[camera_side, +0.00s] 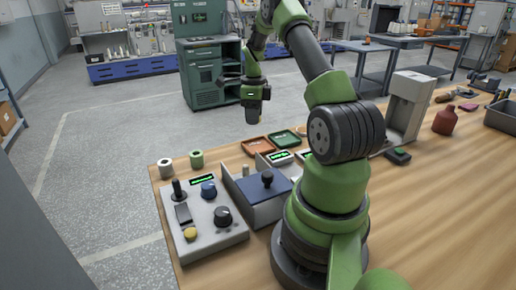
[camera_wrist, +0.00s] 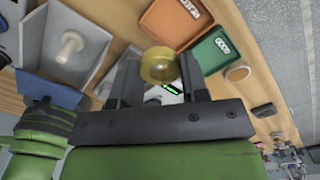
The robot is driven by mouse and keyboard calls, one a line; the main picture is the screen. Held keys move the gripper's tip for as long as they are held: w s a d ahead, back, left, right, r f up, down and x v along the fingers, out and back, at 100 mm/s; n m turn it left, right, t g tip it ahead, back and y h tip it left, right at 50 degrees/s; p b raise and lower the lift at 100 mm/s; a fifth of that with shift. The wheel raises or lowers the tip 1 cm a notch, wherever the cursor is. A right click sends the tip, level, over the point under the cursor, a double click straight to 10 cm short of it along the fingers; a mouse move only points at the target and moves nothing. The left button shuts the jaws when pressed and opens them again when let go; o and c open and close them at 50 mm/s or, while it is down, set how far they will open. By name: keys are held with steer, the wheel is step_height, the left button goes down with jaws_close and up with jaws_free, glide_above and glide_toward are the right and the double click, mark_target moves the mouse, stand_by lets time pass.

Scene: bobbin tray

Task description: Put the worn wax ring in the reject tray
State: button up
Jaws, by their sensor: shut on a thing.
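My gripper (camera_wrist: 160,76) is shut on a yellowish wax ring (camera_wrist: 159,63), held between its two dark fingers in the wrist view. In the side view my gripper (camera_side: 254,108) hangs in the air, high above the far edge of the table. An orange-brown tray (camera_side: 257,148) and a green tray (camera_side: 284,138) stand side by side near that edge. In the wrist view the orange-brown tray (camera_wrist: 152,24) is above the ring and the green tray (camera_wrist: 203,62) is to its right. I cannot tell wear on the ring.
A control box (camera_side: 203,235) with knobs stands at the table's front left. Behind it are a white spool (camera_side: 165,169) and a green spool (camera_side: 197,160). A blue-topped box (camera_side: 262,187) stands beside my base. A grey upright stand (camera_side: 407,105) is to the right.

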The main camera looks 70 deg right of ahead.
mark_target(258, 148)
steer(key=f, duration=0.3)
steer(key=d+f, duration=0.1)
steer(key=f, duration=0.2)
steer(key=d+f, duration=0.1)
steer(key=f, duration=0.3)
steer(key=shift+s+d+f, duration=0.1)
steer(key=shift+s+d, duration=0.1)
steer(key=shift+s, duration=0.05)
steer(key=shift+f, duration=0.1)
steer(key=o, duration=0.6)
